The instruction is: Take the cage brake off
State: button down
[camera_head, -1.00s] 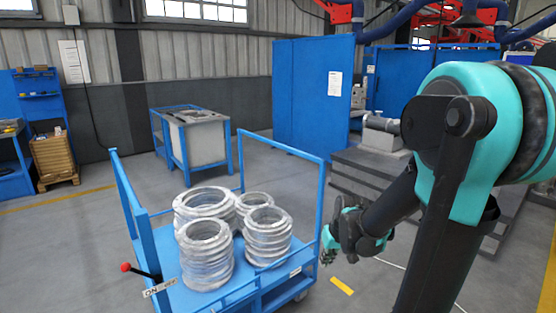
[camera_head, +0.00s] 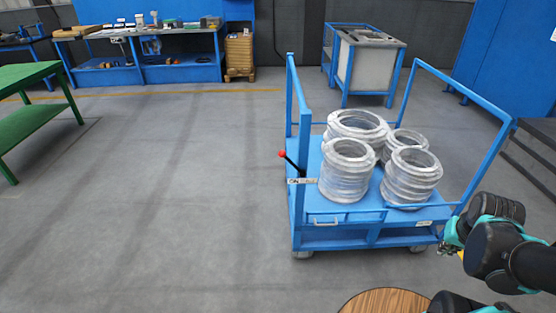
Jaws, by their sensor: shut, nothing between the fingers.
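The cage is a blue wheeled cart (camera_head: 345,217) with rails at both ends, standing right of centre. Its brake lever (camera_head: 282,154) has a red knob on a black arm and sticks out at the cart's left end post. A small white label (camera_head: 301,181) sits just below the lever; its text is too small to read surely. My gripper (camera_head: 448,247) is at the lower right, beside the cart's right front corner, far from the lever. It is shut and empty. I cannot tell whether it touches the cart.
Several wrapped ring stacks (camera_head: 346,172) stand on the cart. A round wooden top (camera_head: 388,302) shows at the bottom edge. A green table (camera_head: 30,120) is at the left, blue workbenches (camera_head: 180,68) at the back. The floor left of the cart is clear.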

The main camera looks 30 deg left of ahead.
aim_at(283, 154)
jog(key=u, duration=1.2)
